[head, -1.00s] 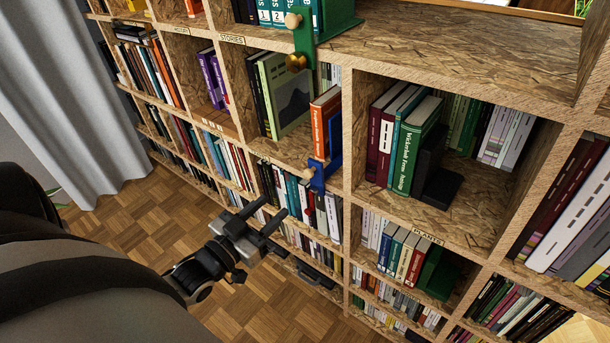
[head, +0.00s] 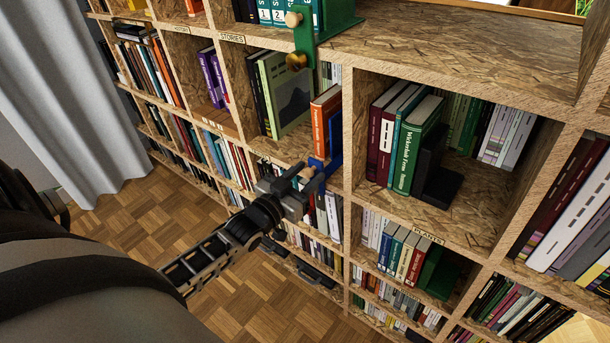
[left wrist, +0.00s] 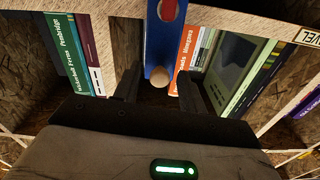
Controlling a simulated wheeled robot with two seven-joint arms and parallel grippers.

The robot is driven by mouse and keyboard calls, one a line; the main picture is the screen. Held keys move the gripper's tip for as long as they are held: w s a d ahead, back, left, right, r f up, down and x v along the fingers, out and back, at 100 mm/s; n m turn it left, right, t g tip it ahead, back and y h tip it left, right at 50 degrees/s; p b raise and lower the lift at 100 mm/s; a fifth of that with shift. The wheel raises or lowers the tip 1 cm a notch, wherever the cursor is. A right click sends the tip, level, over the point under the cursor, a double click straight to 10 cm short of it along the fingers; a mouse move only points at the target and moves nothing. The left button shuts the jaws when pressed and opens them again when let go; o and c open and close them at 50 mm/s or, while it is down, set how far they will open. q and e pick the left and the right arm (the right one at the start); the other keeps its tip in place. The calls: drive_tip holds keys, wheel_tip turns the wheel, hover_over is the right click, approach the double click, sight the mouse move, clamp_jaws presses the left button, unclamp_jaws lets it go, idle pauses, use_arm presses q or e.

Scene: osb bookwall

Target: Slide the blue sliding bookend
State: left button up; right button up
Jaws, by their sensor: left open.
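The blue sliding bookend (head: 335,142) stands in a shelf compartment beside an orange-red book (head: 323,122). Its front tab hangs over the shelf edge and bears a round wooden knob. My left gripper (head: 308,176) is open at this knob, and its fingers partly cover it in the head view. In the left wrist view, the blue bookend (left wrist: 155,42) and its knob (left wrist: 159,75) appear between the two open fingers (left wrist: 158,90), with gaps on both sides. My right gripper is not in view.
A green bookend (head: 335,20) with a knob stands on the shelf above. A black bookend (head: 436,170) stands in the compartment to the right, past an upright divider (head: 347,150). Books fill the compartments below. The parquet floor (head: 130,235) is clear.

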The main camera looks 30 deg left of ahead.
use_arm(q)
clamp_jaws()
drive_tip(key=shift+s+d+r+p, duration=0.15)
drive_tip(key=shift+d+p, duration=0.25)
drive_tip(key=shift+d, duration=0.35)
drive_tip(key=shift+d+r+p, duration=0.1)
drive_tip(key=shift+d+p, duration=0.25)
drive_tip(key=shift+d, duration=0.35)
unclamp_jaws()
drive_tip(key=s+a, duration=0.1)
drive_tip(key=s, duration=1.5)
drive_tip(key=shift+a, duration=0.15)
drive_tip(key=shift+w, duration=0.1)
